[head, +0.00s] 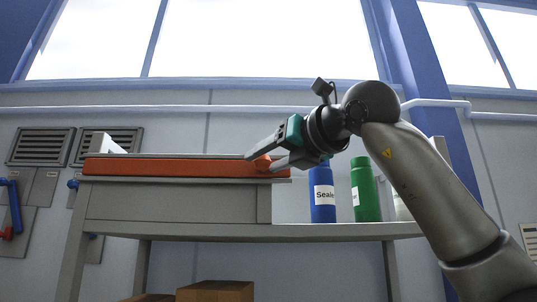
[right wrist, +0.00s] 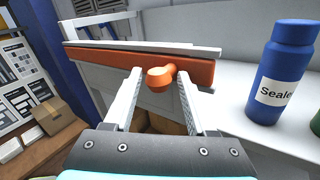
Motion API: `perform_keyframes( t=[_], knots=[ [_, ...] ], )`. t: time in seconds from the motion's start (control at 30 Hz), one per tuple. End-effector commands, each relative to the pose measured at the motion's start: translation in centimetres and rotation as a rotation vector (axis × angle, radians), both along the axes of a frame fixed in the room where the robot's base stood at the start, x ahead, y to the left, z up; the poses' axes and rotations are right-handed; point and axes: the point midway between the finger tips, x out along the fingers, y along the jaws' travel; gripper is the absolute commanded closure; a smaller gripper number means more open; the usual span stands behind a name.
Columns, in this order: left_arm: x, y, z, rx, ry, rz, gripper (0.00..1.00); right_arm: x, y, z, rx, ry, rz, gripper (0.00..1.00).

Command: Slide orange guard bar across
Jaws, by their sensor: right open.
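The orange guard bar (head: 170,168) lies level along the front of a grey bench in the head view, between thin grey rails. In the right wrist view the bar (right wrist: 105,61) runs across the top, with a round orange knob (right wrist: 160,78) sticking out towards the camera. My right gripper (head: 262,162) is at the bar's right end in the head view. Its fingers are open on either side of the knob, and in the right wrist view (right wrist: 158,78) a gap shows between each finger and the knob. My left gripper is not in view.
A blue bottle labelled "Seale" (head: 322,192) and a green bottle (head: 363,190) stand on the bench's shelf (head: 345,231), right of the bar and close to my right gripper. Cardboard boxes (head: 215,291) sit below. Wall vents (head: 40,146) are at the left.

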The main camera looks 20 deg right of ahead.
Motion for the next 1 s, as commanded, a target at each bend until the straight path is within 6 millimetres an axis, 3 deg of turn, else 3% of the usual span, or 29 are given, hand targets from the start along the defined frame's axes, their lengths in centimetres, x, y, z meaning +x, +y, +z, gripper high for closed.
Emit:
perform_keyframes(
  t=[0.17, 0.67, 1.0],
  knots=[
    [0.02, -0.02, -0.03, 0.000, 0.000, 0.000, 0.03, 0.00, 0.02, -0.04, 0.000, 0.000, 0.000, 0.44],
    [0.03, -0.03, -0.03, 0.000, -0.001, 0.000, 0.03, -0.04, 0.01, 0.00, 0.000, 0.000, 0.001, 1.00],
    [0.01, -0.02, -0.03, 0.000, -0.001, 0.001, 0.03, -0.06, 0.00, 0.04, 0.000, -0.001, 0.001, 1.00]
  ],
)
